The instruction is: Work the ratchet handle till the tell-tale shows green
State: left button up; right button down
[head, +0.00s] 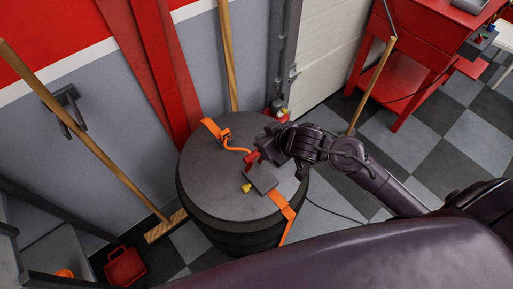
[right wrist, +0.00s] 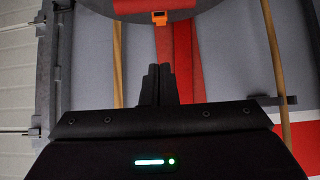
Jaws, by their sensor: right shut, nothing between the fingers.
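An orange strap (head: 285,208) runs over a round dark grey lid on a black drum-like stack (head: 200,190). Its far end has an orange hook or buckle (head: 224,135), also in the right wrist view (right wrist: 160,17). The ratchet seems to be the grey block (head: 262,179) on the strap, with a red part (head: 253,158) beside my gripper and a small yellow piece (head: 246,188). I cannot make out a green tell-tale. My right gripper (head: 264,149) is shut and empty, over the lid by the red part; contact is unclear. The right wrist view shows its fingers together (right wrist: 158,85). My left gripper is out of view.
A broom (head: 90,135) leans on the wall at left, beside a red box (head: 125,266). Wooden poles stand behind the stack (head: 229,60) and to its right (head: 375,85). A red workbench (head: 415,45) is at upper right. Checkered floor lies open between.

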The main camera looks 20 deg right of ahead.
jog(key=w+f, duration=0.1)
jog(key=f, duration=0.1)
jog(key=w+f+p, duration=0.1)
jog(key=f, duration=0.2)
jog(key=w+a+f+p, duration=0.1)
jog(key=f, duration=0.1)
jog(key=shift+f, duration=0.3)
jog(key=shift+s+f, duration=0.15)
jog(key=shift+s, duration=0.05)
jog(key=shift+w, duration=0.1)
